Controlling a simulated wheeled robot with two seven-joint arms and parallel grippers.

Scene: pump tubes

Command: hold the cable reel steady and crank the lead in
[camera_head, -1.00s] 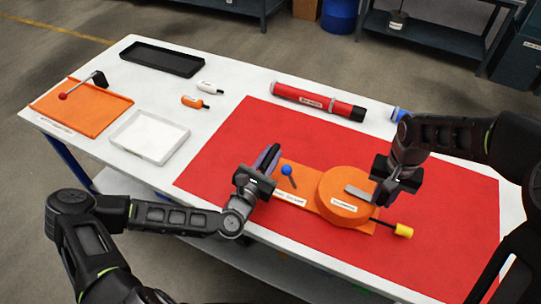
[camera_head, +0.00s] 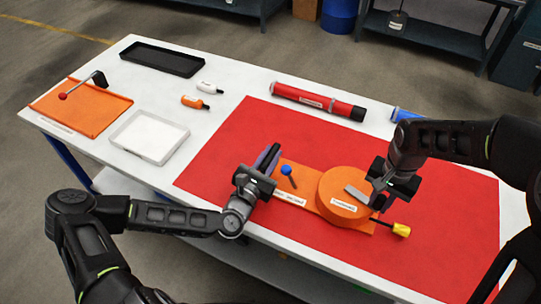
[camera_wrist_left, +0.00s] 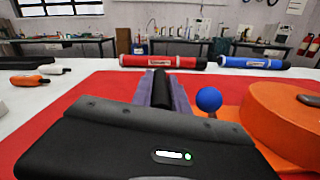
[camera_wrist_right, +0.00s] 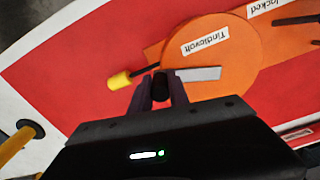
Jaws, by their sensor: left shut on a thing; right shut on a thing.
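The cable reel has an orange drum (camera_head: 340,210) on a flat orange base (camera_head: 300,188) lying on the red mat. A short black lead ends in a yellow plug (camera_head: 401,230) at the reel's right; the plug also shows in the right wrist view (camera_wrist_right: 120,80). My left gripper (camera_head: 268,158) is shut on a black upright handle (camera_wrist_left: 161,88) at the base's left end. My right gripper (camera_wrist_right: 162,82) is shut on the dark knob of the grey crank arm (camera_wrist_right: 200,73) on top of the drum. In the head view my right gripper (camera_head: 380,188) hides that knob.
A blue-knobbed lever (camera_head: 287,171) stands on the base between my left gripper and the drum. A red tube (camera_head: 310,100) and a blue tube (camera_head: 402,115) lie behind. Trays and two small bottles are at left. The red mat (camera_head: 450,200) is mostly clear.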

